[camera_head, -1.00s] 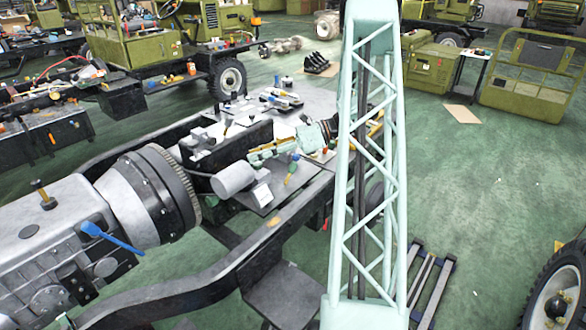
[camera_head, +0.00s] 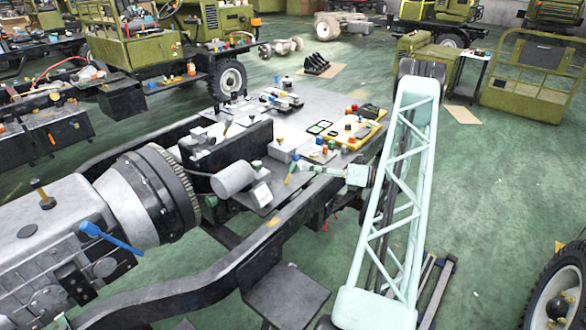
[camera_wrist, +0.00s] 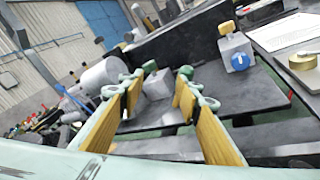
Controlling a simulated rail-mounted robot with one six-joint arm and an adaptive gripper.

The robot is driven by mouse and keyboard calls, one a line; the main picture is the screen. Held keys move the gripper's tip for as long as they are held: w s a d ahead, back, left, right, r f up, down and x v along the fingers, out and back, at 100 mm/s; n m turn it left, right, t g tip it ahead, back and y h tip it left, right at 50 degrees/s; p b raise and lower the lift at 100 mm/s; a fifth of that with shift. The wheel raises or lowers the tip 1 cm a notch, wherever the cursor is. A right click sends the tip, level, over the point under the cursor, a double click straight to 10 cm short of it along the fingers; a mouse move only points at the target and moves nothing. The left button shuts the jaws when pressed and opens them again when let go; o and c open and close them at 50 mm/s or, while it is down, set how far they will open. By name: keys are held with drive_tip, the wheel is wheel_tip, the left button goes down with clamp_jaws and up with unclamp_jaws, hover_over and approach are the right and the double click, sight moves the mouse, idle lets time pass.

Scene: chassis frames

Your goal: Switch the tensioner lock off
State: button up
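My gripper (camera_head: 308,167) reaches in from the right over the near edge of the grey chassis plate (camera_head: 228,123). In the wrist view my gripper (camera_wrist: 158,78) has its two yellow-padded fingers spread wide, with nothing between the pads. Beyond the fingertips stands a small grey block (camera_wrist: 157,86), apart from them as far as I can tell. A green knob (camera_wrist: 186,71) shows by the right fingertip. A small blue and yellow handle (camera_head: 291,172) is just left of the gripper in the head view. I cannot tell which part is the tensioner lock.
A grey cylinder (camera_head: 234,178) lies left of the gripper; it also shows in the wrist view (camera_wrist: 102,76). A grey box with a blue knob (camera_wrist: 238,60) stands to the right in the wrist view. A yellow tray (camera_head: 366,137) with small parts is on the plate behind.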

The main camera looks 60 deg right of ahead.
sight(293, 166)
drive_tip(key=s+d+f+m+t+h, duration=0.1)
drive_tip(key=s+d+f+m, duration=0.1)
drive_tip(key=s+d+f, duration=0.1)
drive_tip(key=shift+s+d+f+h, duration=0.3)
drive_tip(key=shift+d+f, duration=0.1)
drive_tip(key=shift+d, duration=0.15)
drive_tip(key=shift+w, duration=0.1)
drive_tip(key=shift+w+a+b, duration=0.4)
drive_tip(key=shift+w+a, duration=0.05)
drive_tip(key=shift+w, duration=1.8)
drive_tip(key=shift+w+a+b, duration=0.35)
drive_tip(key=shift+w+a, duration=0.05)
drive_tip(key=shift+w, duration=1.8)
drive_tip(key=shift+w+a+b, duration=0.4)
drive_tip(key=shift+w+a, duration=0.05)
drive_tip(key=shift+w, duration=1.8)
clamp_jaws()
